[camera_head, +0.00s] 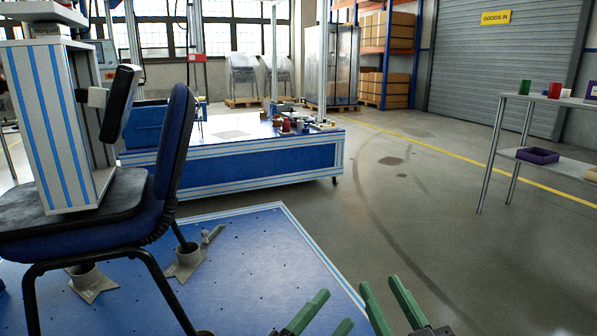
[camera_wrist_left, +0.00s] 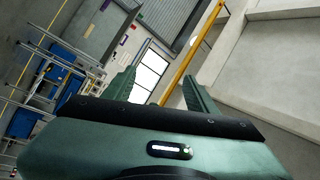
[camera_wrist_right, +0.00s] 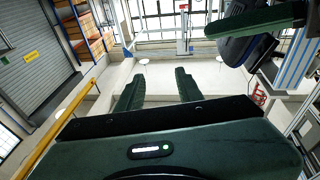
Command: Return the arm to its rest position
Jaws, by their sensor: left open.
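My left gripper (camera_head: 335,308) is low in the head view, over the right edge of the blue platform. Its two green fingers are apart with nothing between them, and they also show apart in the left wrist view (camera_wrist_left: 158,85). My right gripper (camera_head: 381,284) is just to the right of it, over the grey floor. Its fingers are apart and empty, as in the right wrist view (camera_wrist_right: 158,80). Most of both arms is out of the head view.
A blue office chair (camera_head: 178,125) stands on the blue platform (camera_head: 265,250) at left, with a striped test frame (camera_head: 60,120) over its seat. A blue workbench (camera_head: 250,165) with small items is behind. A shelf table (camera_head: 525,97) stands at right. The floor between is clear.

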